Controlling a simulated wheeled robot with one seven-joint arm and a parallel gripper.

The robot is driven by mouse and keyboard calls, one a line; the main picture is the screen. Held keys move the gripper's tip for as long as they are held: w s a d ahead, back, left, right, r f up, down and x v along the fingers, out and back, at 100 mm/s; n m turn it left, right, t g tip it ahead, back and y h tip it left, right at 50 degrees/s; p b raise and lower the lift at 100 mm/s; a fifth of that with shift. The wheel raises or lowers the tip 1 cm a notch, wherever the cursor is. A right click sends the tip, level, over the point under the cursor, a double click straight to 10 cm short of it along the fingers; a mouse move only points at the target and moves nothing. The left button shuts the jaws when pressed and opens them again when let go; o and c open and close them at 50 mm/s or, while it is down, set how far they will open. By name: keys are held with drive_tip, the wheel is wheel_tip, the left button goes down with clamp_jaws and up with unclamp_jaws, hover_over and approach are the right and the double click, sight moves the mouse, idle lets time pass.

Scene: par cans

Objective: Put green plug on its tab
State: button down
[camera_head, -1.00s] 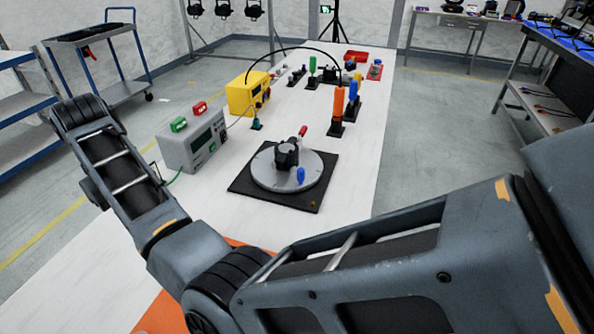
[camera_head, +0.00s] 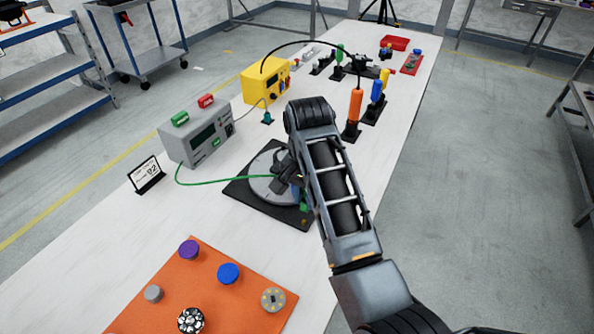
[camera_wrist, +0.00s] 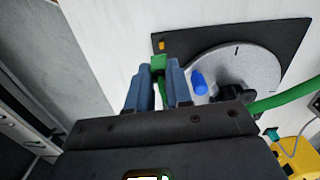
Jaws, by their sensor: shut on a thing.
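My gripper (camera_wrist: 159,72) is shut on the green plug (camera_wrist: 158,63), which sits between its two blue-grey fingers in the wrist view. The plug also shows in the head view (camera_head: 305,207), just below the wrist. A green cable (camera_wrist: 288,101) runs to the grey meter box (camera_head: 197,138). The gripper is over the near right part of a black square plate (camera_head: 252,199) with a grey disc (camera_wrist: 250,65). A small brass tab (camera_wrist: 162,45) near the plate's corner shows just beyond the plug in the wrist view; whether they touch is unclear.
A blue plug (camera_wrist: 199,83) and a black knob (camera_wrist: 236,96) stand on the disc beside the gripper. A yellow box (camera_head: 262,82), coloured handles such as an orange one (camera_head: 355,105), and an orange mat (camera_head: 160,290) are on the white table (camera_head: 110,225).

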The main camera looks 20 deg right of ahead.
drive_tip(key=shift+w+f+m, duration=0.1)
drive_tip(key=shift+f+m, duration=0.15)
drive_tip(key=shift+m, duration=0.05)
drive_tip(key=shift+f+b, duration=1.2)
drive_tip(key=shift+f, duration=1.4)
drive_tip(key=shift+a+f+p, duration=0.1)
drive_tip(key=shift+f+p, duration=0.05)
drive_tip(key=shift+p, duration=0.35)
drive_tip(key=c, duration=1.4)
unclamp_jaws()
drive_tip(key=shift+o, duration=0.2)
drive_tip(key=o, duration=0.6)
wheel_tip(320, 180, up, 8)
drive_tip(key=shift+f+p, duration=0.1)
drive_tip(key=shift+p, duration=0.25)
